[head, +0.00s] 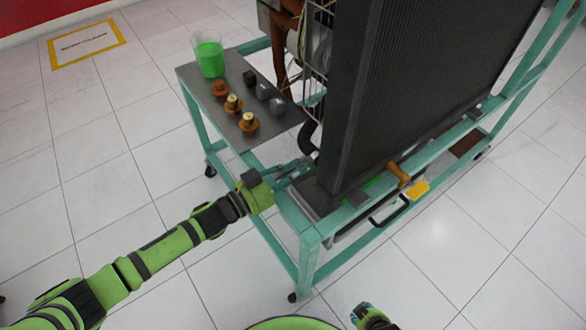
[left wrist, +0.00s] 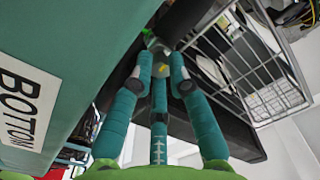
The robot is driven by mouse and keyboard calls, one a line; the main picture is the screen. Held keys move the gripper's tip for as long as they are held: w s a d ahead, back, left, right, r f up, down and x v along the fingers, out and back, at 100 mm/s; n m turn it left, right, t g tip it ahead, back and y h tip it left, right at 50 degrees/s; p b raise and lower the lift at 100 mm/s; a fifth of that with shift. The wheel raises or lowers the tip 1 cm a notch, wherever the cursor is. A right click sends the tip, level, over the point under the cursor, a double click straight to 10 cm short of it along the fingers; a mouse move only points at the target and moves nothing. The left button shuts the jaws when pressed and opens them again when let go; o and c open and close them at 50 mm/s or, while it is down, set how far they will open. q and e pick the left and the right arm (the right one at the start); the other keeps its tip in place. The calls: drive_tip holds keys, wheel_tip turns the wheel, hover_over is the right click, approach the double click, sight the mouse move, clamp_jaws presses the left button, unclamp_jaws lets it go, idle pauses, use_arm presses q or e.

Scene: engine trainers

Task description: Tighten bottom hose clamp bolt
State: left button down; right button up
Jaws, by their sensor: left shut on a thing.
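The radiator (head: 420,80) stands upright on the teal cart, with a black lower hose (head: 306,138) beside its left edge. My left gripper (head: 304,164) reaches in low beside that hose. In the left wrist view its teal fingers (left wrist: 162,65) close at the hose end, on a small grey piece with a yellow mark that seems to be the bottom hose clamp bolt (left wrist: 162,71). The clamp band is mostly hidden. A "BOTTOM" label (left wrist: 22,112) is on the teal surface at left. My right gripper (head: 366,314) shows partly at the bottom edge; its jaws are unclear.
A side shelf (head: 213,103) holds a green-filled beaker (head: 208,56) and several caps and grey parts. An orange-handled tool (head: 398,174) and a yellow item (head: 419,189) lie on the cart's front edge. A wire guard (left wrist: 262,75) is close by. The floor in front is clear.

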use_arm(q)
drive_tip(key=shift+m+b, duration=1.6)
drive_tip(key=shift+m, duration=8)
use_arm(e)
drive_tip(key=shift+s+a+r+g, duration=0.25)
drive_tip(key=shift+s+a+g, duration=0.2)
drive_tip(key=shift+g, duration=0.25)
use_arm(q)
drive_tip(key=c, duration=1.2)
unclamp_jaws()
drive_tip(key=shift+a, duration=0.1)
